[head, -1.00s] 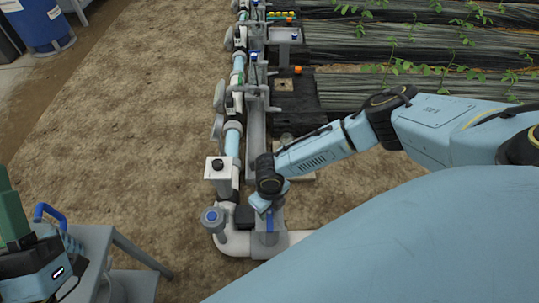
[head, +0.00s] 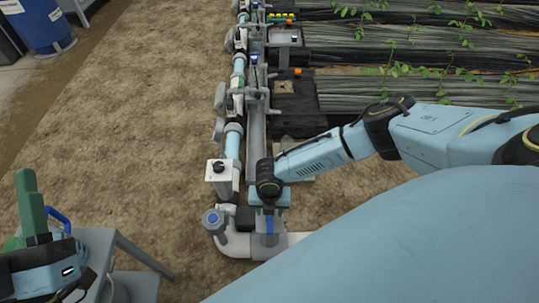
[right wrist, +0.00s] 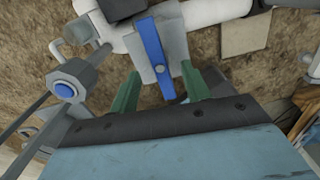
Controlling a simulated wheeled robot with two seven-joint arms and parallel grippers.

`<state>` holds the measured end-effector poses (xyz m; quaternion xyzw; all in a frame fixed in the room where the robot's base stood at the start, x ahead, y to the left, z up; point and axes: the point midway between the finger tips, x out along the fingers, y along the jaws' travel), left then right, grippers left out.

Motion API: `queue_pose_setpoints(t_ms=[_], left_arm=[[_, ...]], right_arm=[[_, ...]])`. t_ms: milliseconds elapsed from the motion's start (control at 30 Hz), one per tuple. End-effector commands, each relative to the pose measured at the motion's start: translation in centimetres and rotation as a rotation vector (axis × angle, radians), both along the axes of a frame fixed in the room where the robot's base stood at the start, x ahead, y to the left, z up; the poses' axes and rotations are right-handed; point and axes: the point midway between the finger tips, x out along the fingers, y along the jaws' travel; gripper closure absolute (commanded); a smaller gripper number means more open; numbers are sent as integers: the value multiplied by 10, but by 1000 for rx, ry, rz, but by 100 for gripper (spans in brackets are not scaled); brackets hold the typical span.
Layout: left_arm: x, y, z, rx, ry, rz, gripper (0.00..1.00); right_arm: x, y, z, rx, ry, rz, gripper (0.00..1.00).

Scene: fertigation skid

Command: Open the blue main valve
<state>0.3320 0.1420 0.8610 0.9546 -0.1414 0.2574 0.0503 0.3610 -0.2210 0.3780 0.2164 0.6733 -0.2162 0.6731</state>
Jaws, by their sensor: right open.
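The blue main valve's lever (head: 269,225) sits on a grey body on the white pipe near the bottom middle of the head view. In the right wrist view the blue lever (right wrist: 153,45) lies across the pipe line. My right gripper (head: 268,208) is above the valve, its fingers hidden in the head view. In the right wrist view its green fingers (right wrist: 160,82) are open, one on each side of the lever's near end, with gaps visible. My left gripper (head: 28,200) is at the lower left, away from the valve; its jaw opening is unclear.
A grey fitting with a blue top (head: 212,218) stands just left of the valve; a white box with a black knob (head: 219,170) is behind it. A grey table (head: 120,250) with a blue-handled item (head: 56,214) is at the lower left. Bare soil lies between.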

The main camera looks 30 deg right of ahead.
Motion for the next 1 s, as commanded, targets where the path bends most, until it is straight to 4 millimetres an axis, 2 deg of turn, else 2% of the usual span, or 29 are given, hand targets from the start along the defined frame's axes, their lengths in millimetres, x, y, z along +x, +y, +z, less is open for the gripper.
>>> queue_pose_setpoints(t_ms=[167, 567, 1000], left_arm=[[-1, 0, 1, -4, -12, 0, 60], [-1, 0, 0, -6, -16, 0, 60], [-1, 0, -28, -5, -15, 0, 60]], right_arm=[[0, 0, 0, 0, 0, 66, 53], [0, 0, -2, 0, 0, 72, 53], [0, 0, -36, -1, 1, 72, 53]])
